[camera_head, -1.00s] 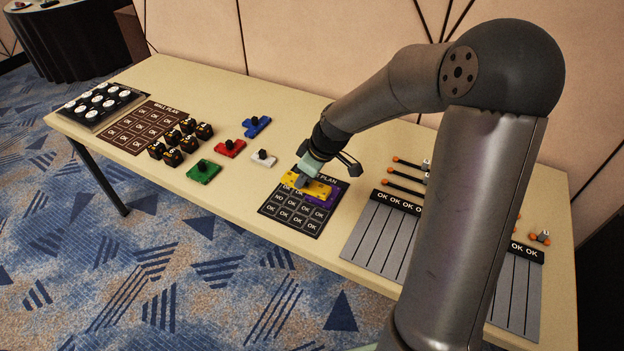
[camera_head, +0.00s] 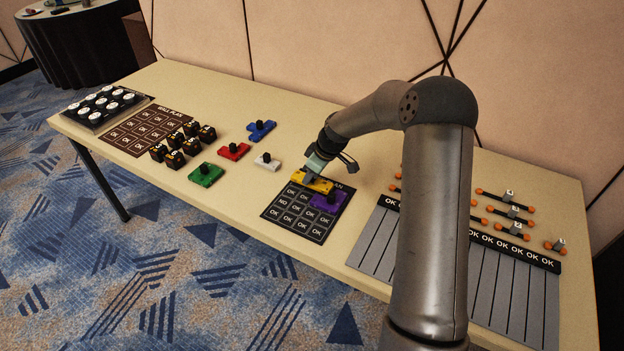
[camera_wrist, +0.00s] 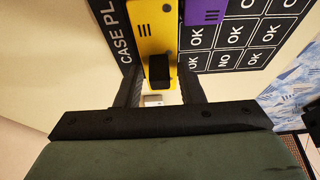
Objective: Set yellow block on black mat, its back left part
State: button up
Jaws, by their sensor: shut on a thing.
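The yellow block (camera_head: 318,185) is at the back left part of the black mat (camera_head: 270,213), by its printed title. My gripper (camera_head: 312,172) is shut on the block from above. In the wrist view, the fingers (camera_wrist: 161,88) are on either side of the block's black knob (camera_wrist: 160,72), and the yellow body (camera_wrist: 153,30) reaches away from them. I cannot tell whether the block touches the mat or hovers just above it. A purple block (camera_head: 328,203) lies on the mat's right side, close to the yellow one.
White (camera_head: 267,162), red (camera_head: 234,152), blue (camera_head: 261,131) and green (camera_head: 206,175) blocks stand left of the mat on the table. Black numbered cubes (camera_head: 183,143) and a brown mat (camera_head: 130,131) are farther left. Grey strips (camera_head: 374,243) and orange-ended rods (camera_head: 505,197) lie right.

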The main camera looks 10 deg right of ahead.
jog(key=shift+f, duration=0.7)
jog(key=shift+f, duration=0.15)
jog(key=o, duration=1.2)
